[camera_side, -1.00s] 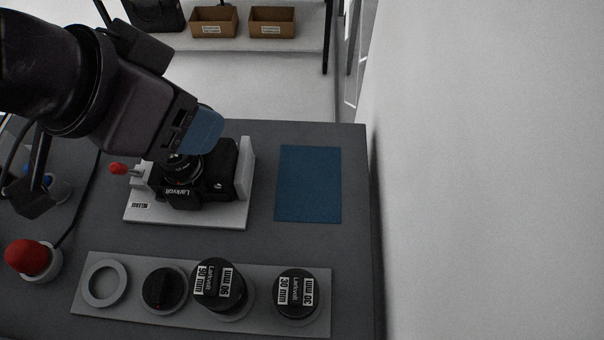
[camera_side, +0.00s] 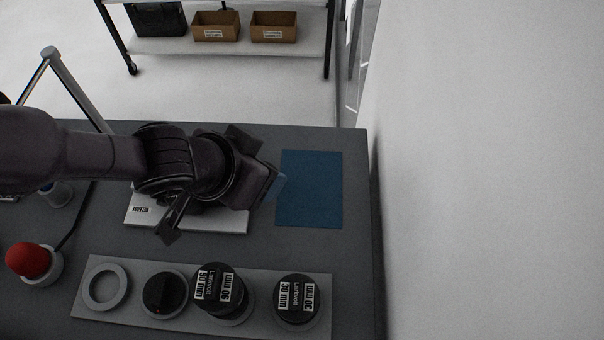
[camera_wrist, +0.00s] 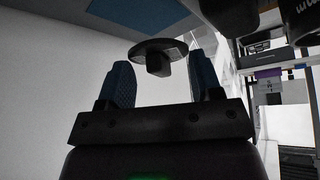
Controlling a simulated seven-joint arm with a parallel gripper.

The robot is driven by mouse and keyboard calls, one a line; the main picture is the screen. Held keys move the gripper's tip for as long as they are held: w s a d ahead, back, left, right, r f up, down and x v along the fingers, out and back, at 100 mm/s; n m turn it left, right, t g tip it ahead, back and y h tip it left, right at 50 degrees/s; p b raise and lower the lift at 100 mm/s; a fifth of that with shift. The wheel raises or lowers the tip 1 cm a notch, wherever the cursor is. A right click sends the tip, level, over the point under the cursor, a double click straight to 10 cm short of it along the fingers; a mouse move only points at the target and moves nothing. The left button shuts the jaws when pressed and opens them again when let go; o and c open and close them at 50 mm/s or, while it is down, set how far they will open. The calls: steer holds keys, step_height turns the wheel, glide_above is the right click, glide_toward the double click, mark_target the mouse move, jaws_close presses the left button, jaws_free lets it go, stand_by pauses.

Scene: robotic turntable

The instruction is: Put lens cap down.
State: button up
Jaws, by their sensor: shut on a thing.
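My gripper (camera_side: 272,188) is above the table beside the left edge of the blue mat, its blue fingertips pointing to the right. The held cap cannot be made out in the side view. The blue mat (camera_side: 310,190) is bare; part of it shows at the top of the wrist view (camera_wrist: 135,12). My arm hides most of the camera on its white base plate (camera_side: 215,220).
A red button (camera_side: 30,260) stands at left. A white wall is at right.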

glide_above(309, 180)
steer(key=s+a, duration=0.1)
steer(key=s, duration=0.1)
step_height(309, 180, down, 7)
steer(key=shift+w+a+f, duration=0.1)
steer(key=shift+f, duration=1.6)
steer(key=shift+f, duration=0.1)
steer(key=o, duration=1)
steer(key=shift+c, duration=0.2)
steer(key=shift+r, duration=0.35)
steer(key=v, duration=1.1)
steer(key=shift+a+r, duration=0.1)
steer(key=shift+r, duration=0.1)
